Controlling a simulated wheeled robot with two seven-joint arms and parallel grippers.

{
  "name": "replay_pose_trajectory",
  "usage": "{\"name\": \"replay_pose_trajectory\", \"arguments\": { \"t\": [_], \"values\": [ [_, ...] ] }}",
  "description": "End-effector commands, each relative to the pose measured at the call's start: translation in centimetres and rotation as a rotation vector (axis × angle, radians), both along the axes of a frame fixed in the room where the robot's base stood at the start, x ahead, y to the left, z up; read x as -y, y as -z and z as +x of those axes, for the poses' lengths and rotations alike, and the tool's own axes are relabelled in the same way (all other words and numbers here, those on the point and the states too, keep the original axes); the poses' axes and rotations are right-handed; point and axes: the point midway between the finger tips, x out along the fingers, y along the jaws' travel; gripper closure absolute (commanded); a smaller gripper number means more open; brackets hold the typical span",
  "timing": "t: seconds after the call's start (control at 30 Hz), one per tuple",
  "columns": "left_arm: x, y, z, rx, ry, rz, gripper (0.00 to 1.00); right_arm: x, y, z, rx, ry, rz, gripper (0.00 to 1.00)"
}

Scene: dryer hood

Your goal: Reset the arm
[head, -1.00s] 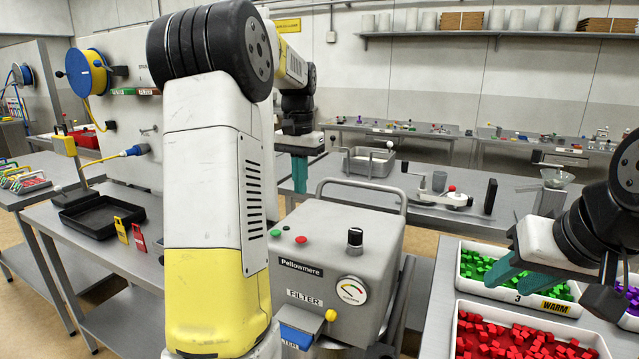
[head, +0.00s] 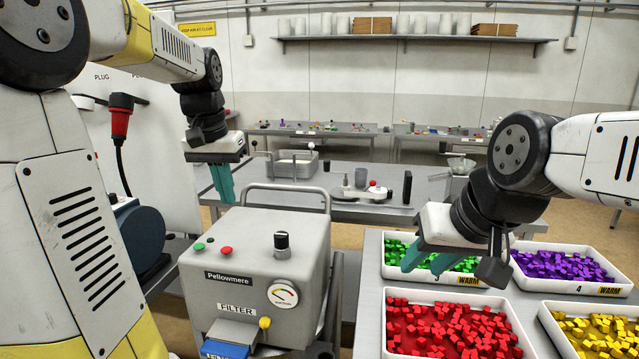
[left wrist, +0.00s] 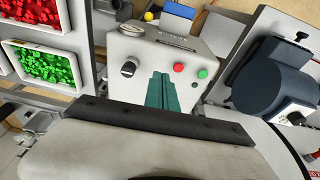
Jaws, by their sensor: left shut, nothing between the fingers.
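My left arm comes in from the left, and its gripper (head: 223,183) hangs with teal fingers pointing down, beyond the grey Pellowmere box (head: 245,255) in the head view. The left gripper is shut and empty; in the left wrist view its fingers (left wrist: 163,92) appear together in front of the same box. My right arm comes in from the right. Its gripper (head: 425,258) is above the green-cube tray, with teal fingers pointing down and left. I cannot tell whether the right fingers are parted.
Trays of green cubes (head: 389,262), red cubes (head: 392,350), purple cubes (head: 524,285) and yellow cubes (head: 549,325) stand at the right. A red plug (head: 121,120) hangs at the left. A bench (head: 330,215) with a pale tray (head: 292,172) lies behind the box.

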Motion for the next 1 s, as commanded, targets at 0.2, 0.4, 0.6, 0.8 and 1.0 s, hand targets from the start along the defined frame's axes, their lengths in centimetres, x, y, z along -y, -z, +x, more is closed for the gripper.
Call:
{"name": "replay_pose_trajectory", "arguments": {
  "t": [0.2, 0.4, 0.6, 0.8, 1.0],
  "values": [
    [3.9, -0.3, -7.7, 0.152, -0.015, -0.063, 1.0, 0.0, 0.0, 0.0, 0.0, 0.0, 0.0, 0.64],
    [6.7, 1.6, -13.8, 0.268, -0.036, -0.123, 1.0, 0.0, 0.0, 0.0, 0.0, 0.0, 0.0, 0.64],
    [8.0, 3.5, -16.8, 0.332, -0.05, -0.159, 1.0, 0.0, 0.0, 0.0, 0.0, 0.0, 0.0, 0.64],
    [8.3, 3.9, -17.4, 0.343, -0.055, -0.167, 1.0, 0.0, 0.0, 0.0, 0.0, 0.0, 0.0, 0.64],
    [8.2, 3.9, -17.4, 0.342, -0.055, -0.166, 1.0, 0.0, 0.0, 0.0, 0.0, 0.0, 0.0, 0.64]
  ]
}}
